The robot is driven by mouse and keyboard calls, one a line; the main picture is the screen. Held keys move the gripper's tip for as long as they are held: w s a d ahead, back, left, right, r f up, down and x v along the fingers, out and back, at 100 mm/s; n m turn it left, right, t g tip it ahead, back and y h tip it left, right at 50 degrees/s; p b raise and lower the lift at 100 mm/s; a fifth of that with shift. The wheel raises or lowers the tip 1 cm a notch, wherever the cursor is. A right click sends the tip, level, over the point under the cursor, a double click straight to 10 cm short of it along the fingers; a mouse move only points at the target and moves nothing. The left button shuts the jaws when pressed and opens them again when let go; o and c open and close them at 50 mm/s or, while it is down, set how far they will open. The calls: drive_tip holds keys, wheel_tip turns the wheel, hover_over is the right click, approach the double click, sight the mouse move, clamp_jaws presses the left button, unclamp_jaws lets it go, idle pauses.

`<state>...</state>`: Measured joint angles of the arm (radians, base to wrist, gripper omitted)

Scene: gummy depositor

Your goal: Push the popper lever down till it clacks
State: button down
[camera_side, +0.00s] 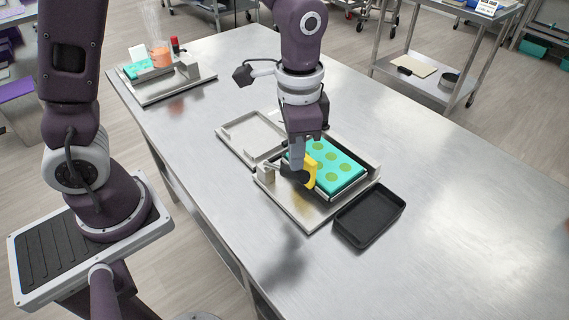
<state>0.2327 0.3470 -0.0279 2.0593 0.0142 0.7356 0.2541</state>
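The popper is a metal fixture (310,220) on the steel table, holding a teal mould (351,178) with several green round gummies. A yellow part (310,172), which looks like the popper lever, stands at the mould's left edge. A dark knob-like piece is beside it, partly hidden. My gripper (297,168) points down right over this left edge, its fingertips at or very near the yellow part. I cannot tell whether they touch it. The fingers look close together, but the gap between them is not visible from this side.
An empty black tray (369,217) lies just right of the fixture. A shallow metal tray (252,138) adjoins it at the back left. Farther back left stands another metal plate (180,85) with a teal mould (137,69) and an orange-filled container (160,56). The table's right side is clear.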

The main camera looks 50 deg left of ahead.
sight(297, 177)
drive_tip(key=shift+d+f, duration=0.15)
drive_tip(key=shift+f, duration=1.25)
drive_tip(key=shift+d+f, duration=0.15)
drive_tip(key=shift+f, duration=1.2)
drive_tip(key=shift+r, duration=5.1)
drive_tip(key=s+a+r+n+t, duration=0.2)
drive_tip(key=s+a+r+n, duration=0.1)
drive_tip(key=s, duration=0.4)
drive_tip(key=s+a+r+n+t, duration=0.3)
drive_tip(key=s+a+r, duration=0.2)
drive_tip(key=s, duration=0.3)
drive_tip(key=shift+s+a+r+t, duration=0.15)
drive_tip(key=shift+s+a+t, duration=0.05)
drive_tip(key=shift+a+t, duration=0.1)
